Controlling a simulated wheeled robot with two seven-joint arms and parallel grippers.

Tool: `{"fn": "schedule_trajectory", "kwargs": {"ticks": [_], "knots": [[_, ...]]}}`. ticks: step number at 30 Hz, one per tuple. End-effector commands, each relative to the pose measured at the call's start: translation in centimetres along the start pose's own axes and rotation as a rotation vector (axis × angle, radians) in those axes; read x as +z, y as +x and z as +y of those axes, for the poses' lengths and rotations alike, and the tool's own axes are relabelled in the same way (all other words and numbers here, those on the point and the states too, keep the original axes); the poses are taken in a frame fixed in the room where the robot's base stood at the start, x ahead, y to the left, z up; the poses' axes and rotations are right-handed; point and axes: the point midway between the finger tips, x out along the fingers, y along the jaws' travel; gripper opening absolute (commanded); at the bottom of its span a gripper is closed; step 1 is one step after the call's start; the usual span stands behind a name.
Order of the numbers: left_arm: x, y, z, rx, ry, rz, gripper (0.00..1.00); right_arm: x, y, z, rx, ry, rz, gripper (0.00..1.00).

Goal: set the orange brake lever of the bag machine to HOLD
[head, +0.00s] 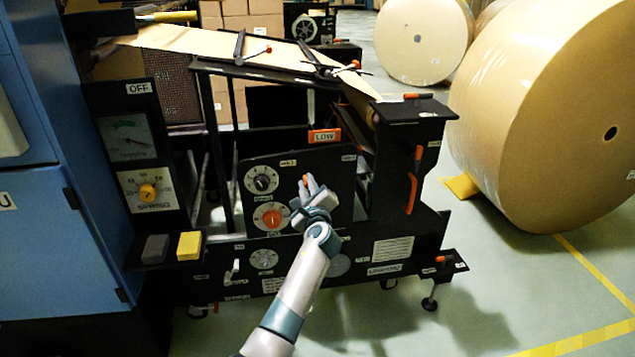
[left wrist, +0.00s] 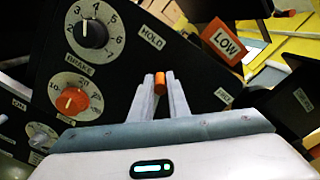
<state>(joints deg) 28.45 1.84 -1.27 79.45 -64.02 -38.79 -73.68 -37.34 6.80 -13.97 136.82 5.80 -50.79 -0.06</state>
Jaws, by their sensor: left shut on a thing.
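The orange brake lever (left wrist: 160,82) shows as an orange tip between the two fingers of my left gripper (left wrist: 162,92) in the left wrist view. In the head view my left gripper (head: 307,186) is at the black panel, shut on the lever, whose orange end (head: 306,180) shows at the fingertips. The HOLD label (left wrist: 151,37) is on the panel, up and left of the lever in the wrist view. A second small label (left wrist: 223,95), too blurred to read, is to its right. The lever's pivot is hidden by my gripper. My right gripper is not in view.
A black numbered dial (left wrist: 92,32) and an orange dial (left wrist: 76,101) are on the panel left of the lever. An orange LOW sign (head: 324,136) is above the panel. Another orange handle (head: 411,190) is at the machine's right side. Large kraft rolls (head: 545,100) stand at right.

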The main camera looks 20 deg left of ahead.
Motion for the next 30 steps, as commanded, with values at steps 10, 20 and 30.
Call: {"fn": "schedule_trajectory", "kwargs": {"ticks": [10, 20, 30], "knots": [[0.5, -0.1, 2.2, -0.003, -0.204, 0.004, 0.0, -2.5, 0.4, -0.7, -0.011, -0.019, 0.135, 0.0], [0.6, -0.1, 2.7, -0.002, -0.249, 0.004, 0.0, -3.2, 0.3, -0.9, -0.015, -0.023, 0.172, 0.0], [0.6, -0.1, 2.8, -0.001, -0.246, 0.004, 0.33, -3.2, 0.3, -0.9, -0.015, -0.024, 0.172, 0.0]]}}
